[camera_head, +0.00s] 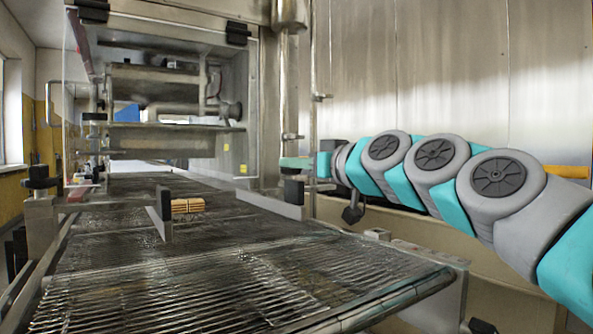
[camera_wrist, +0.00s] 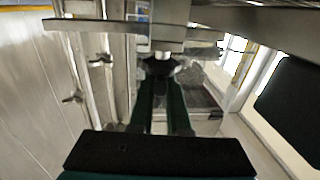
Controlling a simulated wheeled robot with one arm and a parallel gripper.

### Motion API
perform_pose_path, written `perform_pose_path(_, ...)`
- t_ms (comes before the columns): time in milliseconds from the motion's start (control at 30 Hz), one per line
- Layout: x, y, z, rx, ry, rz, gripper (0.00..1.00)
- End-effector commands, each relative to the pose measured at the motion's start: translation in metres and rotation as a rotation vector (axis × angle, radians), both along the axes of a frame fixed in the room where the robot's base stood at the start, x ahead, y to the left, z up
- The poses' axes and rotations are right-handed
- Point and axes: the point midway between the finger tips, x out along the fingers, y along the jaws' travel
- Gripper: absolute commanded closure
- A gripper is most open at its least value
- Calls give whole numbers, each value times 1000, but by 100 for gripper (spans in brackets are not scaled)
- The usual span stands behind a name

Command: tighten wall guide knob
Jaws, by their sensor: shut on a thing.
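My gripper (camera_head: 293,163) reaches in from the right, at the right side of the mesh belt, near the upright metal post. In the wrist view, the two dark green fingers of my gripper (camera_wrist: 161,86) run forward and are shut on a dark round knob (camera_wrist: 160,67). The knob sits under a pale metal block and bar. In the head view I cannot make out the held knob clearly. A metal wall guide (camera_head: 262,203) with a black end block (camera_head: 293,191) stands along the belt's right side, just below my gripper.
The wire mesh belt (camera_head: 230,285) fills the foreground and runs back into the metal machine housing (camera_head: 245,110). A second guide plate (camera_head: 160,222) stands on the belt beside a small brown ridged item (camera_head: 188,205). Another black knob (camera_head: 39,172) is at the left edge.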

Motion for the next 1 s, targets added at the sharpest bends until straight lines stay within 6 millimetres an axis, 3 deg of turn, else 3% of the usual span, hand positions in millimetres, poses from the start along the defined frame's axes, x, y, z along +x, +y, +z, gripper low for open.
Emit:
perform_pose_path(300, -1, 2, 0, -3, 0, -108, 100)
perform_pose_path(867, -1, 1, 2, 2, -2, -132, 100)
perform_pose_path(900, -1, 1, 2, 2, -2, -132, 82)
perform_pose_path(1000, -1, 1, 2, 1, -2, -132, 70)
